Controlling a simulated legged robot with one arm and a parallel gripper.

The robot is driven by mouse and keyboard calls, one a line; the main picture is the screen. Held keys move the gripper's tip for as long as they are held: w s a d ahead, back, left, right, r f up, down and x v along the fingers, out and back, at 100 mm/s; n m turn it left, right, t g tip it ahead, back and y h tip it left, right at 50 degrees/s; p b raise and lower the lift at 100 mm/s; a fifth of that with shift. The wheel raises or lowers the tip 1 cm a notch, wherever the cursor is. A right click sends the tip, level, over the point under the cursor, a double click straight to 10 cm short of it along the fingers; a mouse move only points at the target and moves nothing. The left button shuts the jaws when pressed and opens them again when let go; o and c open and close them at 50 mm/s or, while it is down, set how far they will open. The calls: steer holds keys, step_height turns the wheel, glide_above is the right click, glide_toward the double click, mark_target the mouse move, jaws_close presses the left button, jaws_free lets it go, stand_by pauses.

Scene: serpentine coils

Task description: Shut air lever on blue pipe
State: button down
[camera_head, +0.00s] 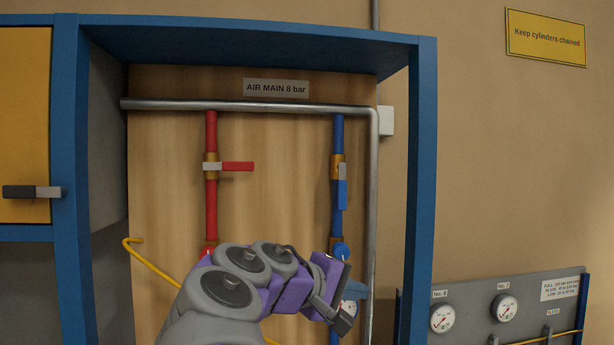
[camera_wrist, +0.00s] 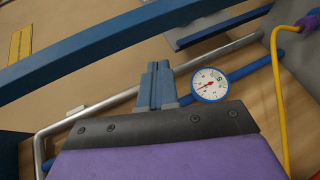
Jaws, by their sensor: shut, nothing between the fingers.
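The blue pipe (camera_head: 337,135) hangs down the right side of the wooden panel. Its blue lever (camera_head: 342,194) points down, in line with the pipe, below a brass valve body (camera_head: 338,160). My gripper (camera_head: 355,290) is below the lever, in front of the lower blue pipe, and apart from the lever. In the wrist view my gripper's fingers (camera_wrist: 157,86) are together with nothing between them. A round white gauge with a blue rim (camera_wrist: 209,85) is beside the fingertips. The blue pipe (camera_wrist: 252,66) also shows there. I cannot make out the lever in the wrist view.
A red pipe (camera_head: 211,135) with a red lever (camera_head: 238,166) pointing right is to the left. A grey metal pipe (camera_head: 372,200) and the blue frame post (camera_head: 421,190) stand to the right. A yellow hose (camera_head: 150,262) hangs lower left.

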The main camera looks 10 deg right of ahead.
steer(key=w+a+r+n+t+p, duration=0.25)
steer(key=w+a+r, duration=0.2)
steer(key=r, duration=0.25)
steer(key=w+a+r+n+t+p, duration=0.2)
steer(key=w+a+r+t+p, duration=0.15)
steer(key=a+r, duration=0.3)
glide_toward(336, 201)
steer(key=x, duration=0.4)
steer(key=shift+w+a, duration=0.1)
steer(key=shift+a, duration=0.15)
steer(key=shift+d+f, duration=0.1)
steer(key=shift+d, duration=0.2)
steer(key=shift+a+h, duration=0.3)
steer(key=shift+a, duration=0.45)
